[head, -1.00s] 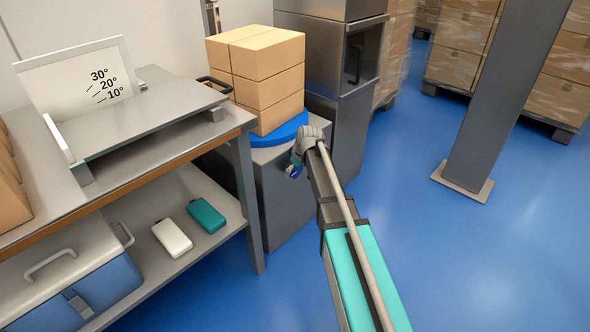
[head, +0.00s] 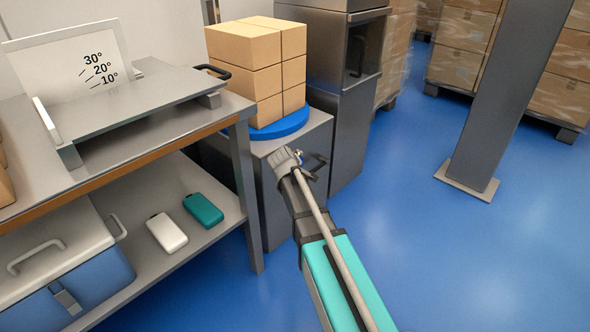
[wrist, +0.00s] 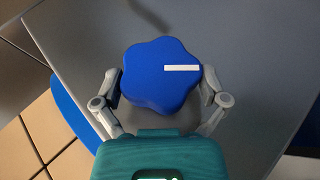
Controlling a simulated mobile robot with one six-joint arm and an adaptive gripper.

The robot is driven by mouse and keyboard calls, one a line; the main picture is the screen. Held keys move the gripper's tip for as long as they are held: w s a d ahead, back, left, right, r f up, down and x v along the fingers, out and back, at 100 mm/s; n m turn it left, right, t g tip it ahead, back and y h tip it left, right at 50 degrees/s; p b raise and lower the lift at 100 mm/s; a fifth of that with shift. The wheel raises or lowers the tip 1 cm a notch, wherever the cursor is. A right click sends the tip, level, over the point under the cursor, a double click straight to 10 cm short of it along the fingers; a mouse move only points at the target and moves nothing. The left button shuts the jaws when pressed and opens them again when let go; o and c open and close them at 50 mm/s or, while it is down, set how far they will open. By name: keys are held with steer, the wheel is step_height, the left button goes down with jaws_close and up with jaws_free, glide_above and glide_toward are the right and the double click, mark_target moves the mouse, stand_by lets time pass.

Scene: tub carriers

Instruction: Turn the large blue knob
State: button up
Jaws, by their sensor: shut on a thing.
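The large blue knob (wrist: 158,75) has a lobed rim and a white mark, which lies to the right of its centre in the wrist view. My gripper (wrist: 162,88) is shut on it, one grey finger on each side. In the head view my gripper (head: 290,160) is at the grey cabinet (head: 315,130), beside the blue round turntable (head: 282,128). The knob is mostly hidden there by my gripper. A stack of brown cartons (head: 255,75) stands on the turntable.
A workbench (head: 170,127) on the left holds a plate with a 10°, 20°, 30° scale (head: 98,67). Its lower shelf carries a blue-and-white cooler (head: 60,265) and two small cases. A grey post (head: 490,100) stands on the right. The blue floor between is clear.

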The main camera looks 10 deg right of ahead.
steer(key=shift+s+a+f+t+h+b, duration=0.1)
steer(key=shift+f+t+h+b, duration=0.05)
steer(key=shift+t+h+b, duration=0.65)
steer(key=shift+n, duration=0.3)
steer(key=o, duration=0.8)
steer(key=shift+c, duration=0.2)
steer(key=shift+r+g+y+p, duration=0.3)
steer(key=shift+g+y+p, duration=0.15)
steer(key=shift+p, duration=0.2)
